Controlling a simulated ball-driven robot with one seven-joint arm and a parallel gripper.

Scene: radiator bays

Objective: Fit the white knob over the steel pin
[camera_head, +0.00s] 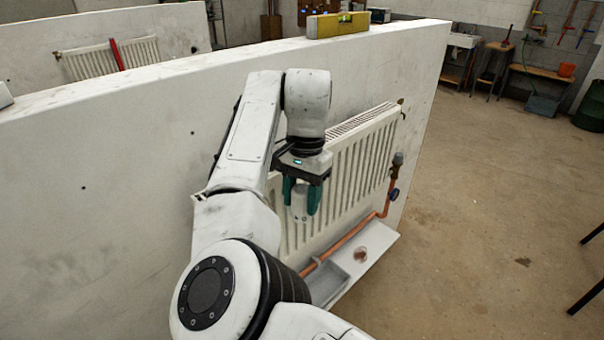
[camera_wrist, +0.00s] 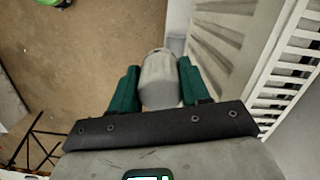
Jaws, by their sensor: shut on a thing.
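My gripper (camera_head: 301,208) hangs pointing down in front of the radiator, its two teal fingers closed on the white knob (camera_head: 299,197). In the wrist view the knob (camera_wrist: 160,82) shows as a pale grey-white cylinder between the fingers of my gripper (camera_wrist: 158,76). The radiator valve (camera_head: 397,161) stands at the radiator's right end, to the right of my gripper and apart from it. I cannot make out the steel pin in either view.
The white radiator (camera_head: 350,170) hangs on the partition wall (camera_head: 110,160) close beside my gripper. A copper pipe (camera_head: 345,240) runs below it, above a pale ledge (camera_head: 375,238). A blue handle (camera_head: 393,194) sits below the valve. A yellow level (camera_head: 338,24) lies on the wall top. Open floor lies right.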

